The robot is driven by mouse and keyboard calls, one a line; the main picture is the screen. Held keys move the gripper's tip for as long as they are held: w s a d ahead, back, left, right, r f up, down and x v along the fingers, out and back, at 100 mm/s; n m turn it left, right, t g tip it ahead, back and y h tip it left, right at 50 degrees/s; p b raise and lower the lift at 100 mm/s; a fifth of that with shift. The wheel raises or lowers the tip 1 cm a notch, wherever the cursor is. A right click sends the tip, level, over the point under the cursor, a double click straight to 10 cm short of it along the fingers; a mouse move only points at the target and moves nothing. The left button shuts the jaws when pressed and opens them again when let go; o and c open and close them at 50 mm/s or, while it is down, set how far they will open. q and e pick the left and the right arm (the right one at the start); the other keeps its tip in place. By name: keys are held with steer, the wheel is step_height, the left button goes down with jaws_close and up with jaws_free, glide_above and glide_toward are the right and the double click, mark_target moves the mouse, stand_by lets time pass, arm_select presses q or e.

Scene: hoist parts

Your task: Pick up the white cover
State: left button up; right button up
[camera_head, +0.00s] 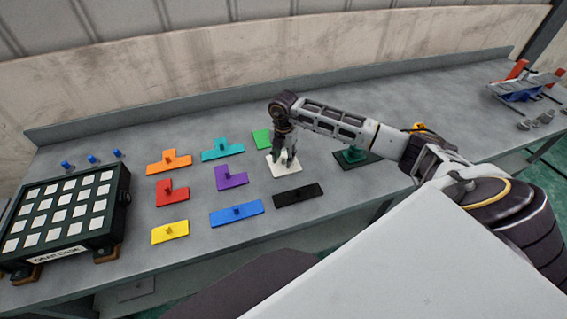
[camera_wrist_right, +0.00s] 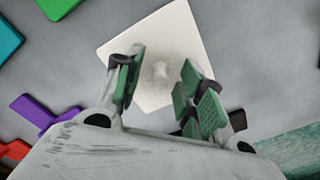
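The white cover (camera_head: 279,170) is a flat square plate lying on the grey bench in the head view. In the right wrist view the white cover (camera_wrist_right: 187,30) has a small knob in its middle. My right gripper (camera_head: 285,158) is right above it, pointing down. In the right wrist view the right gripper (camera_wrist_right: 160,80) is open, with its green-padded fingers on either side of the knob and apart from it. My left gripper is not in view.
Colored pieces with knobs lie around it: green (camera_head: 262,138), purple (camera_head: 231,178), blue (camera_head: 236,213), black (camera_head: 298,195). A black case of white squares (camera_head: 66,217) is at the left.

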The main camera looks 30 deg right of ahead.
steer(key=shift+f, duration=0.35)
jaws_close()
stand_by(0.3)
